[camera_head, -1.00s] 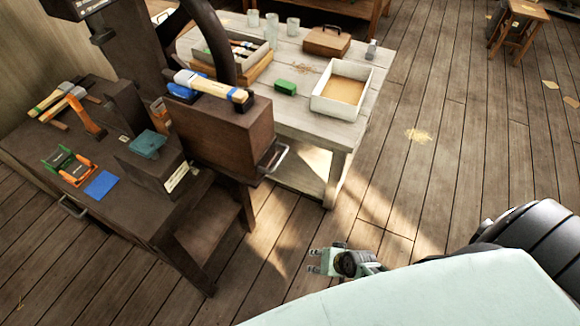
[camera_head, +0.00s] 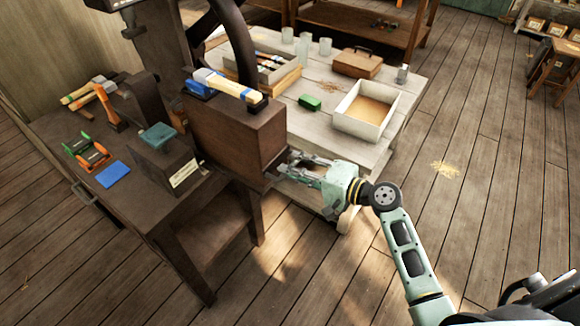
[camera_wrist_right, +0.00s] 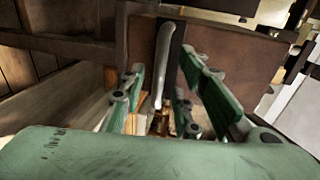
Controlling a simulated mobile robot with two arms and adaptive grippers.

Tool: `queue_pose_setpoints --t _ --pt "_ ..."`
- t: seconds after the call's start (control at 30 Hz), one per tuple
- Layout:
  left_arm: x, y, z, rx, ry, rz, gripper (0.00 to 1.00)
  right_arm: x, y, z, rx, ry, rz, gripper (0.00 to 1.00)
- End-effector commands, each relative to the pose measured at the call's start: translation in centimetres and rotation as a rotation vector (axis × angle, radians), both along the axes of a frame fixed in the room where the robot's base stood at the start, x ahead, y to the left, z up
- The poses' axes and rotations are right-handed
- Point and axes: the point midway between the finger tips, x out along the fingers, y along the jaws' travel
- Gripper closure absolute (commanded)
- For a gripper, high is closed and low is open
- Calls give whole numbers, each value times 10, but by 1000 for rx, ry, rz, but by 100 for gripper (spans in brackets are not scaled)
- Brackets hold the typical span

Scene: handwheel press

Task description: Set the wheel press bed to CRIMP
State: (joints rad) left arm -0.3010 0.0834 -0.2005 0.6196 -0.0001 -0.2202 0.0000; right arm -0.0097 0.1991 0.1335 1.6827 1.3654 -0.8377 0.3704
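The dark press (camera_head: 165,40) stands on the workbench at the left, with part of its dark wheel (camera_head: 241,50) behind. A large brown box-like block (camera_head: 235,132) sits at its right front; I cannot tell whether it is the bed. My right gripper (camera_head: 287,165) is at the lower right side of this block, where a metal handle showed. In the right wrist view the pale handle bar (camera_wrist_right: 164,65) stands between the open green fingers (camera_wrist_right: 163,85), with gaps on both sides. A small white label (camera_head: 185,173) is on a nearby block; its text is unreadable. My left gripper is out of view.
Mallets (camera_head: 90,92), a blue pad (camera_head: 113,174) and a teal piece (camera_head: 157,136) lie on the bench. A pale table (camera_head: 325,122) with a white tray (camera_head: 366,108) stands close behind my right arm.

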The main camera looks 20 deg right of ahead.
Motion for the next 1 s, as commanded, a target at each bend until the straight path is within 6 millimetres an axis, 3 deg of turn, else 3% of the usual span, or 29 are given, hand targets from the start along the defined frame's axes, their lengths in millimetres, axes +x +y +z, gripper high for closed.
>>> queue_pose_setpoints --t 0.2,0.5,0.83,1.0 --pt "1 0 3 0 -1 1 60 17 13 -4 0 0 0 71" --pt "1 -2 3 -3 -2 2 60 19 15 -6 -2 1 0 71" --pt "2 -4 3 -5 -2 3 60 19 14 -6 -2 1 -1 99" --pt "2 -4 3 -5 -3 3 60 19 14 -6 -2 1 -1 100"
